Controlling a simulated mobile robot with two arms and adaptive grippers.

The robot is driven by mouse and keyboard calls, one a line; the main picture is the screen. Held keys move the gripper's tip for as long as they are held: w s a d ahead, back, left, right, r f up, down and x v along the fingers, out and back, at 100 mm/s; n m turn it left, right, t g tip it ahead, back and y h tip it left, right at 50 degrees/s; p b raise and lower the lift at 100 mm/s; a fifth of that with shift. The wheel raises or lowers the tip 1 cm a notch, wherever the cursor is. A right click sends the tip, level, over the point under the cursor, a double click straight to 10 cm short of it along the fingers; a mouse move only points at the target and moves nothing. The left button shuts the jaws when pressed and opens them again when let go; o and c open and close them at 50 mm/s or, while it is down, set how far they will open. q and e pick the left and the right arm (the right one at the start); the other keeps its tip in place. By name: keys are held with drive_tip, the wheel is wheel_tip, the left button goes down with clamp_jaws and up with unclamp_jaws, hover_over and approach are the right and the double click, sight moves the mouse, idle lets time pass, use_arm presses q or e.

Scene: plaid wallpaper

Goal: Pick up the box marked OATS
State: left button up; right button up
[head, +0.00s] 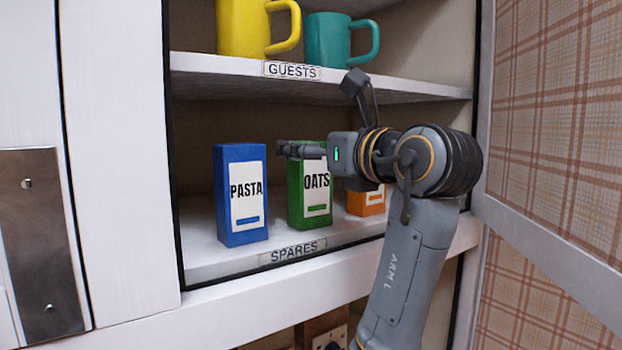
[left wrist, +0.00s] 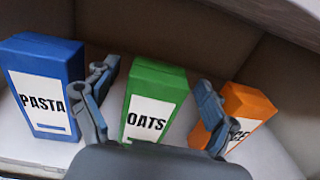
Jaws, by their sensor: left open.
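The green box marked OATS (head: 294,201) stands upright on the lower shelf, between a blue box and an orange one. My left gripper (head: 316,114) is open in front of the shelf, one finger overlapping the top of the OATS box in the head view. In the left wrist view, the OATS box (left wrist: 158,77) shows between the two spread fingers of the gripper (left wrist: 152,78), and the gripper body hides its lower part. The fingers do not visibly grip it. My right gripper is not in view.
The blue PASTA box (head: 228,165) stands left of OATS. The orange box (head: 366,206), partly hidden by my arm, stands right. The lower shelf is labelled SPARES (head: 292,251). The upper shelf (head: 215,65), labelled GUESTS, holds a yellow mug (head: 240,28) and a teal mug (head: 330,40).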

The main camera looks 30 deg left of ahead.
use_arm(q)
drive_tip(key=shift+w+a, duration=0.25)
drive_tip(key=shift+a, duration=0.4)
drive_tip(key=shift+s, duration=0.1)
drive_tip(key=shift+d, duration=0.2)
drive_tip(key=c, duration=0.7)
clamp_jaws()
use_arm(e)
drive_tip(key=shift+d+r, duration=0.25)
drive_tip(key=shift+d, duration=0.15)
use_arm(q)
drive_tip(key=shift+a+r, duration=0.1)
drive_tip(key=shift+r, duration=0.05)
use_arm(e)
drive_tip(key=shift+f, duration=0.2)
